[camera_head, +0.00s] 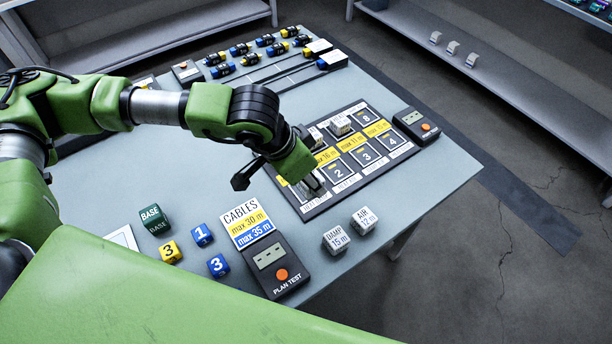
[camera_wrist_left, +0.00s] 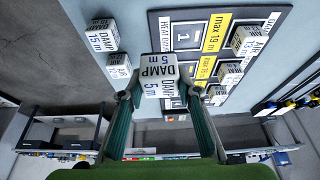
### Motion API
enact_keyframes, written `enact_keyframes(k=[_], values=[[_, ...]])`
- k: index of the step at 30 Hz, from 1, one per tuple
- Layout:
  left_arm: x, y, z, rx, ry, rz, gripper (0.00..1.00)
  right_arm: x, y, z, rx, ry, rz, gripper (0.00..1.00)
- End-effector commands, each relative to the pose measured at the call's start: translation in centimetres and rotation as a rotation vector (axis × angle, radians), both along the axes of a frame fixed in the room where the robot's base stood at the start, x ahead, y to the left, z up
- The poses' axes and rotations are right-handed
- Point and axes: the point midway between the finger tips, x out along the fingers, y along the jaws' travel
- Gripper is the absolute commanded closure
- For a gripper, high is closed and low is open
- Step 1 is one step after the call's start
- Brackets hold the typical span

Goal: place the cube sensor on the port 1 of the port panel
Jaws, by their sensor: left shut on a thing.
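My left gripper (camera_head: 313,184) is shut on a white cube sensor marked DAMP 5 m (camera_wrist_left: 158,70). In the head view it is over the near left end of the dark port panel (camera_head: 322,208) and hides port 1 there. In the wrist view port 1 (camera_wrist_left: 186,37) shows bare, just beyond and right of the held cube. I cannot tell the exact height of the cube over the panel. My left gripper's fingers also show in the wrist view (camera_wrist_left: 160,97). My right gripper is not in view.
Ports 2 (camera_head: 339,172), 3 (camera_head: 366,156) and 4 (camera_head: 391,140) are empty. White cubes sit on the panel's far row (camera_head: 340,125). Two loose white cubes, DAMP 15 m (camera_head: 336,240) and AIR 12 m (camera_head: 364,220), stand near the table edge. A plan test box (camera_head: 276,265) lies left of them.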

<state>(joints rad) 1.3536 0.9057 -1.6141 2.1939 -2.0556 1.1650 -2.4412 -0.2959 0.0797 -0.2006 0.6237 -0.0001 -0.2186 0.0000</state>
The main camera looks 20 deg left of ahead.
Motion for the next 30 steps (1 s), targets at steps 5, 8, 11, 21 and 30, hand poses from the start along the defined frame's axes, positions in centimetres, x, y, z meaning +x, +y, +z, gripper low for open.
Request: enact_keyframes(k=[5, 8, 11, 21, 30], values=[[3.1, 1.7, -2.9, 0.003, 0.004, 0.004, 0.94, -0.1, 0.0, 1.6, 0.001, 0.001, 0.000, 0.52], [4.4, 2.2, -4.5, 0.002, 0.002, 0.004, 0.94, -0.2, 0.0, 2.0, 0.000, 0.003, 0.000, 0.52], [5.1, 2.4, -5.5, 0.001, 0.002, 0.002, 0.94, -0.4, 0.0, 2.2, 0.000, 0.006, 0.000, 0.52], [5.8, 2.9, -8.8, 0.002, 0.003, 0.001, 0.94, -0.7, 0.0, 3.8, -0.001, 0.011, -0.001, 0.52], [5.9, 2.9, -9.7, -0.001, 0.000, 0.002, 0.94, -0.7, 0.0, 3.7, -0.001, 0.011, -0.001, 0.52]])
